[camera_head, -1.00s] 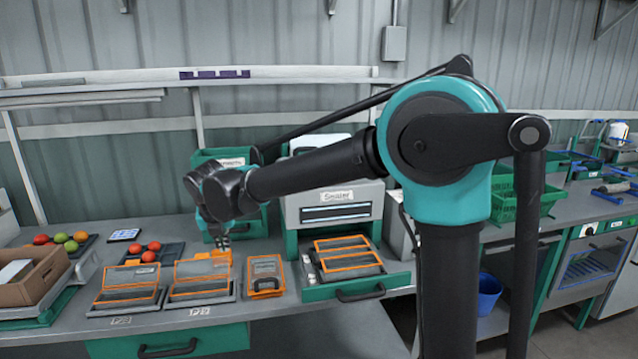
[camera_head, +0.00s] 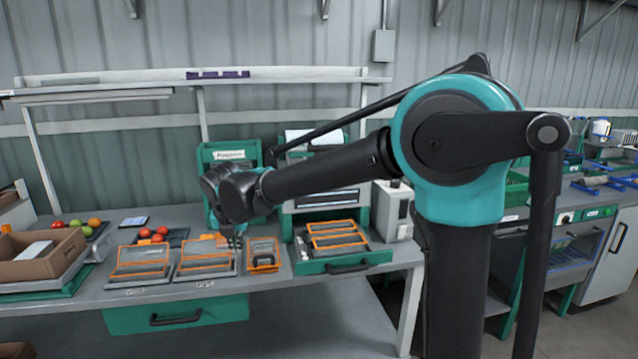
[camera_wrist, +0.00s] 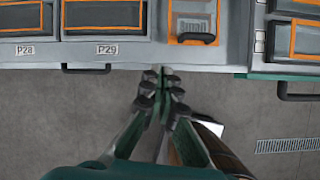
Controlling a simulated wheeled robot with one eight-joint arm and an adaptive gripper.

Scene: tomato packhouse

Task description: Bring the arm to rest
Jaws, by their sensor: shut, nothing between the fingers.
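My gripper (camera_head: 233,241) hangs at the end of my arm near the front of the workbench, in front of the machine at the back. In the wrist view my gripper (camera_wrist: 162,85) points at the bench's front edge, over the grey floor. Its fingers are together with nothing between them. Part of the gripper is hidden behind my wrist in the head view.
Orange-framed trays (camera_head: 141,262) lie along the bench front. A green drawer unit (camera_head: 345,262) with an orange-framed tray stands right of them. Tomatoes (camera_head: 153,234) and a cardboard box (camera_head: 40,255) are at left. Grey floor (camera_wrist: 60,110) lies clear below the bench edge.

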